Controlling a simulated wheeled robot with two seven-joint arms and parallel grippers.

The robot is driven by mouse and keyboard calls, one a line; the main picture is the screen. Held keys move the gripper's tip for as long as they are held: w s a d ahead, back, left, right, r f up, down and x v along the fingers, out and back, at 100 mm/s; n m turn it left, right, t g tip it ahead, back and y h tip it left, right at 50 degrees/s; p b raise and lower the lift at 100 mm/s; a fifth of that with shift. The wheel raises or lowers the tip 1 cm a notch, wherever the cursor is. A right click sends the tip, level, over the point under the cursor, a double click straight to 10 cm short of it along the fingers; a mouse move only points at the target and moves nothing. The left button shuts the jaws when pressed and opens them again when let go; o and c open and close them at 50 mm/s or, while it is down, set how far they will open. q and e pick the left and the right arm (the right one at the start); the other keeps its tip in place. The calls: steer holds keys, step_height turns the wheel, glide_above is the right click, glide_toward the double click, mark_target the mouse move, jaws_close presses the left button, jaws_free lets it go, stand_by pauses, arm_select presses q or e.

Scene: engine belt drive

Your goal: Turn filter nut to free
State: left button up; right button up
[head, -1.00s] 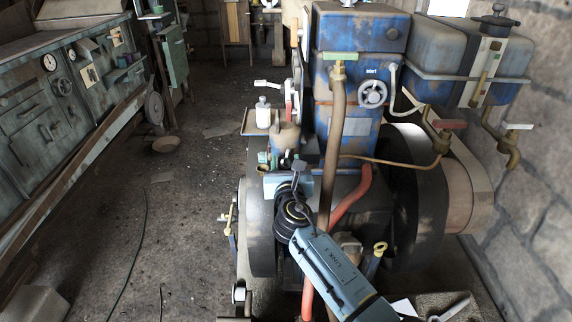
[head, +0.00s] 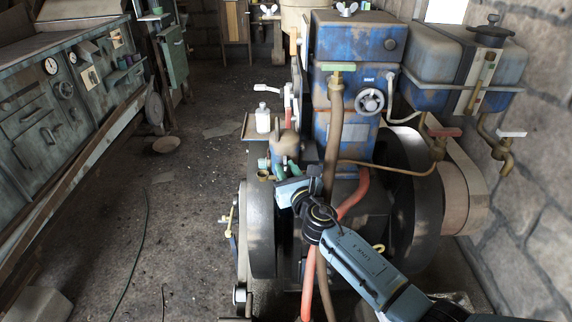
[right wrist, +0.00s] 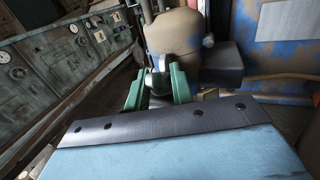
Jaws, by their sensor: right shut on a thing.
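The filter (head: 286,143) is a tan, rounded canister left of the blue engine block. It fills the upper middle of the right wrist view (right wrist: 176,38). My right gripper (head: 282,168) is at the filter's lower side, seen in the head view. In the right wrist view its green fingers (right wrist: 157,88) are shut on a small pale grey piece, the filter nut (right wrist: 159,72), just below the canister. The fingers hide much of the nut, so its turn angle cannot be told. My left gripper is not in view.
The blue engine block (head: 345,100) stands right of the filter. A brown hose (head: 334,140) and a red hose (head: 353,197) run close to my right arm. A white bottle (head: 263,117) stands on a small tray left of the filter. Open floor lies farther left.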

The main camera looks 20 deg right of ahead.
steer(key=shift+n+y, duration=0.3)
steer(key=shift+y, duration=0.2)
steer(key=o, duration=0.9)
steer(key=shift+d, duration=0.15)
steer(key=s+d+p, duration=0.1)
steer(key=s, duration=1.2)
steer(key=shift+s+d, duration=0.2)
steer(key=shift+d, duration=0.15)
